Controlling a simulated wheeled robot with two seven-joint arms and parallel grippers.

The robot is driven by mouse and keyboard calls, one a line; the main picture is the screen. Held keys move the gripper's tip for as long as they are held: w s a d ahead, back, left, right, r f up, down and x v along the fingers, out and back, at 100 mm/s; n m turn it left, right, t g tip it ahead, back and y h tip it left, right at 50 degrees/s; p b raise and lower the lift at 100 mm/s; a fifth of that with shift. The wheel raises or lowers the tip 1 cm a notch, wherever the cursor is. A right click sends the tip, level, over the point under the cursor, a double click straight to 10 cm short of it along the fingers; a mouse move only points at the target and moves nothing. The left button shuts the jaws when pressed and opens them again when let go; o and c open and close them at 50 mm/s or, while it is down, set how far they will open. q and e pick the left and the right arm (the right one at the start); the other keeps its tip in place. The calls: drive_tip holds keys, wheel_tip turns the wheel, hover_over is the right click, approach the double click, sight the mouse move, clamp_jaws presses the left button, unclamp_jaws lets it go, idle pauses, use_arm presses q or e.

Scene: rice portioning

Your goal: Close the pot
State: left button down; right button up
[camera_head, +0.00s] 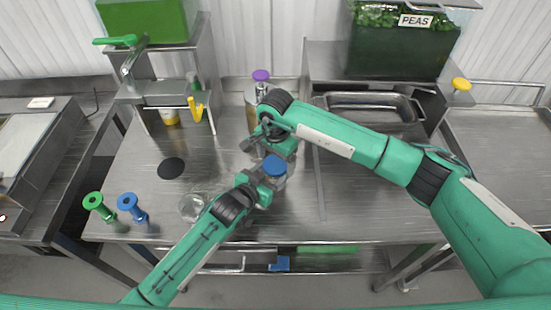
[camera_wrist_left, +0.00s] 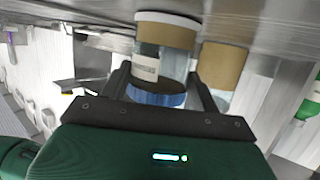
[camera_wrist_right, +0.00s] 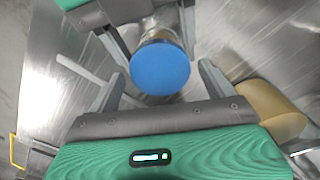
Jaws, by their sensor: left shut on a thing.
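The pot is a clear jar with a label, pale brown contents and a blue lid. It stands upright in the middle of the table (camera_head: 135,190); its blue lid (camera_head: 275,166) is on top. My left gripper (camera_head: 267,178) is shut on the pot from the front. The left wrist view, upside down, shows the jar (camera_wrist_left: 146,66) and lid (camera_wrist_left: 156,94) between its fingers. My right gripper (camera_head: 266,146) is just behind the lid. In the right wrist view its fingers are apart on either side of the lid (camera_wrist_right: 160,68), without visibly gripping it.
A purple-topped container (camera_head: 261,76) stands behind the grippers. A glass bowl (camera_head: 193,207), a dark disc (camera_head: 171,168), and green (camera_head: 95,202) and blue (camera_head: 129,203) spool-shaped tools lie to the left. A peas bin (camera_head: 395,55) stands at back right. The table's right part is clear.

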drive_tip(key=shift+r, duration=2.25)
drive_tip(key=shift+c, duration=0.3)
wheel_tip(320, 180, up, 4)
drive_tip(key=n, duration=0.3)
drive_tip(key=shift+f+n, duration=0.2)
drive_tip(key=shift+n, duration=0.1)
drive_tip(key=shift+f, duration=0.1)
drive_tip(key=shift+f, duration=3.95)
drive_tip(key=shift+c, duration=0.2)
